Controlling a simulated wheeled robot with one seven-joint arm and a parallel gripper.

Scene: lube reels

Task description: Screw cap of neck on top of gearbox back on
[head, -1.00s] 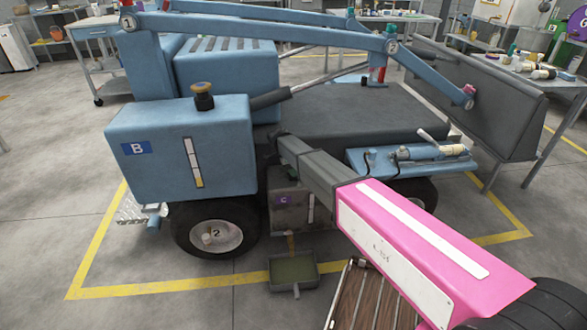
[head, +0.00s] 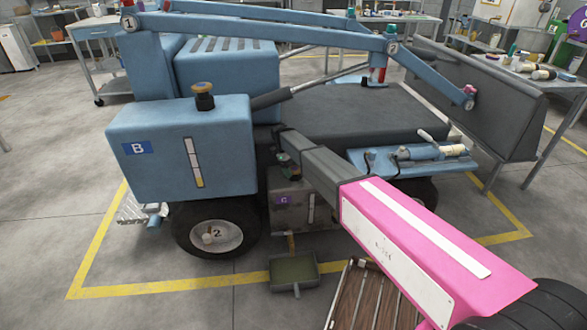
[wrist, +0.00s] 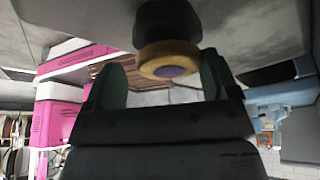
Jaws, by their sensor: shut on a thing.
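The gearbox (head: 290,214) is a grimy grey box with a purple label, low under the blue machine and beside the front wheel. My gripper (head: 287,167) is just above its top, partly hidden by my arm. In the wrist view my gripper (wrist: 162,78) has its green fingers on both sides of a yellow cap (wrist: 160,52) with a purple centre, and is shut on it. The cap is against a dark round neck (wrist: 168,20). Whether its thread is engaged cannot be told. In the head view the cap and neck are mostly hidden.
A grey deck (head: 350,112) lies behind my arm. A drip tray (head: 293,270) is on the floor below the gearbox. Open floor lies at the front left.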

